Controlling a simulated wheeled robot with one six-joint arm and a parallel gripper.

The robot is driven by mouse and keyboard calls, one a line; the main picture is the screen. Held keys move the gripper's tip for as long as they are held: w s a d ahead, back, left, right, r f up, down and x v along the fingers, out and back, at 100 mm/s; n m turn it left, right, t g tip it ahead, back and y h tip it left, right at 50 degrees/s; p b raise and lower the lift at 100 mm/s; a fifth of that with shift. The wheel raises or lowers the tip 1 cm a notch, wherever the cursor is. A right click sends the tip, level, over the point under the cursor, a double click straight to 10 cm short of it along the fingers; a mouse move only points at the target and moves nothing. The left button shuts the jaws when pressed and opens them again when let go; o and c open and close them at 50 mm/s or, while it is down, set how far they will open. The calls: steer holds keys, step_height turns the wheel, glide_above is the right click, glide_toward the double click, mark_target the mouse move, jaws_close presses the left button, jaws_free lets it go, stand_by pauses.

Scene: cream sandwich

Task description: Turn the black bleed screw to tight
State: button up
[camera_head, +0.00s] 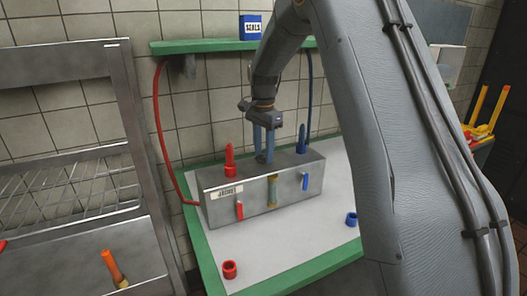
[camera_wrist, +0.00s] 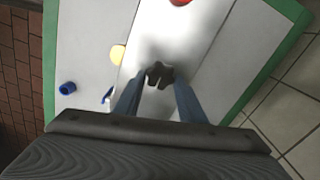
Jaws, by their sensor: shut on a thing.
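The black bleed screw (camera_wrist: 158,72) has a lobed knob and stands on top of the grey metal block (camera_wrist: 196,22). In the head view the block (camera_head: 225,207) sits on the bench, and the screw is mostly hidden behind my fingers. My gripper (camera_head: 264,157) points down at the block's top from above, between the red and blue fittings. In the wrist view my gripper's (camera_wrist: 160,82) two blue fingers stand on either side of the knob, shut on it. No tight mark is readable.
A red fitting (camera_head: 229,160) and a blue fitting (camera_head: 301,138) stand upright on the block, flanking my fingers. Red (camera_head: 239,210) and blue (camera_head: 305,181) levers are on its front. A red ring (camera_head: 229,270) and a blue ring (camera_head: 351,219) lie on the bench. A green shelf (camera_head: 200,46) is behind.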

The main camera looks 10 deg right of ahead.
mark_target(264, 157)
steer(key=shift+r, duration=0.15)
steer(key=o, duration=1)
steer(key=shift+o, duration=0.2)
step_height(264, 157, up, 8)
steer(key=b, duration=0.2)
steer(key=shift+s+f, duration=0.1)
steer(key=shift+f, duration=0.1)
steer(key=s+f+n, duration=0.4)
steer(key=s+f, duration=0.1)
steer(key=s, duration=0.5)
steer(key=s+f+n+t, duration=0.1)
steer(key=s+f+n, duration=0.3)
steer(key=s, duration=0.6)
steer(key=s+f+n, duration=0.5)
steer(key=s+f, duration=0.1)
steer(key=s, duration=0.5)
steer(key=shift+a, duration=0.2)
